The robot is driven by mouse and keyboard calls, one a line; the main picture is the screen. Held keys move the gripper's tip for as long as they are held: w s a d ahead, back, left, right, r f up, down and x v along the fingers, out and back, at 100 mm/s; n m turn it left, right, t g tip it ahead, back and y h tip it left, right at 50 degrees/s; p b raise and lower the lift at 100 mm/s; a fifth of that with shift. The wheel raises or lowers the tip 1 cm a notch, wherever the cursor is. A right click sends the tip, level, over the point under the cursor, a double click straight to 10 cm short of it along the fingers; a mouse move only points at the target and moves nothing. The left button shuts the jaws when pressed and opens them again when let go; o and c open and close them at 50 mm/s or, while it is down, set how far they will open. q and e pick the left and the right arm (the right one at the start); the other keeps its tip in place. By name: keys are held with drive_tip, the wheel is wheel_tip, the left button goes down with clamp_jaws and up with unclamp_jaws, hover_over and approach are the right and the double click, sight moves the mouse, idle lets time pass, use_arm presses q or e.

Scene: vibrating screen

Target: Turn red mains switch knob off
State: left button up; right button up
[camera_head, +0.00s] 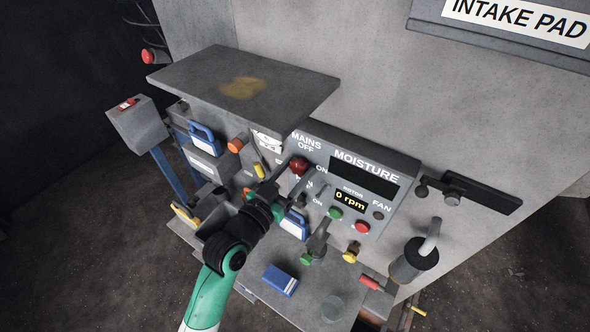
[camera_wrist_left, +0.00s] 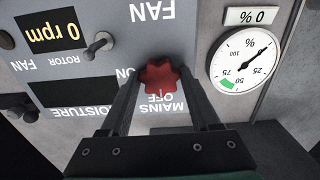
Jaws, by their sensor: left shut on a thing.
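The red mains switch knob (camera_head: 299,165) is on the upper left of the control panel, under the label "MAINS OFF". In the left wrist view the red knob (camera_wrist_left: 160,77) is lobed and sits between my gripper's two fingers. My left gripper (camera_head: 283,175) reaches it from the lower left and is shut on it. In the wrist view the left gripper (camera_wrist_left: 162,90) has one finger on each side of the knob. The "ON" label shows beside it. The knob's exact pointing direction is hard to tell. My right gripper is not in view.
The panel (camera_head: 372,157) also carries a "0 rpm" display (camera_head: 350,197), a green button (camera_head: 336,212), a red button (camera_head: 362,227) and toggle switches. A grey shelf (camera_head: 290,77) juts out above. A round gauge (camera_wrist_left: 240,60) stands beside the knob. A blue box (camera_head: 280,280) lies on the lower ledge.

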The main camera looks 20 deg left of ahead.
use_arm(q)
drive_tip(key=o, duration=1.4)
drive_tip(key=shift+c, duration=0.2)
drive_tip(key=s+a+b, duration=0.1)
drive_tip(key=s+a, duration=0.1)
drive_tip(key=s, duration=0.9)
drive_tip(key=shift+s, duration=0.25)
